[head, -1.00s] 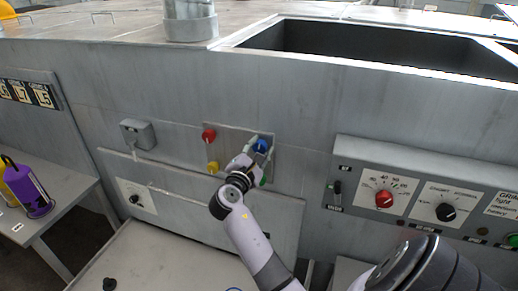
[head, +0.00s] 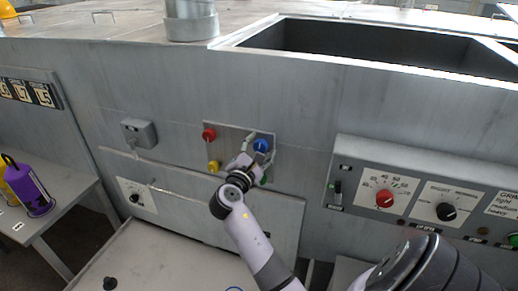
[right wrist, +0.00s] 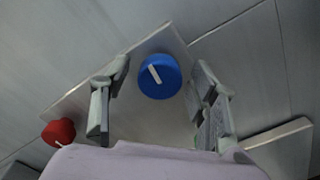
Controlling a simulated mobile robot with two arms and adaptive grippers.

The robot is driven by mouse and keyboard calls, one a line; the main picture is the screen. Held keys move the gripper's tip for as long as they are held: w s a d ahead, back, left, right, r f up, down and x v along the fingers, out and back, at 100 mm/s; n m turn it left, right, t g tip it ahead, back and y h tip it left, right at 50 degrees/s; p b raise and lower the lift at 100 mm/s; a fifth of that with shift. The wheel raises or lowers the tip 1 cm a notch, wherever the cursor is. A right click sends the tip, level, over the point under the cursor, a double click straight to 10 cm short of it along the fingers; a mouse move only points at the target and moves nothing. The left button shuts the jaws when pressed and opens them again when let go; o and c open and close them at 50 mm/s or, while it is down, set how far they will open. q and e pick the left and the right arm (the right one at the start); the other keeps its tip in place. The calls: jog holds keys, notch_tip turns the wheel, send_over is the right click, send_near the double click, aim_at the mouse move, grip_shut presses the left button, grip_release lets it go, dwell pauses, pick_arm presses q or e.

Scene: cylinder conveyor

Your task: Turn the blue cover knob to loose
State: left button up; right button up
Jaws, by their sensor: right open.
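The blue knob (head: 261,145) is on a small metal plate (head: 228,137) on the machine's front wall. In the right wrist view the blue knob (right wrist: 160,76) is round, with a white pointer line slanting from upper left to lower right. My right gripper (head: 260,142) is open at the knob. In the right wrist view its two fingers (right wrist: 160,88) stand to the left and right of the knob with a gap on each side, neither touching it as far as I can see. My left gripper is not in view.
A red knob (head: 209,134) and a yellow knob (head: 213,166) sit on the left of the same plate. A control panel (head: 425,203) with dials juts out at the right. A grey box (head: 139,133) is on the wall at the left. A table with a purple object (head: 29,190) stands far left.

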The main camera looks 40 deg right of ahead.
jog(key=shift+a, duration=0.1)
jog(key=v, duration=1.2)
jog(key=shift+f, duration=0.1)
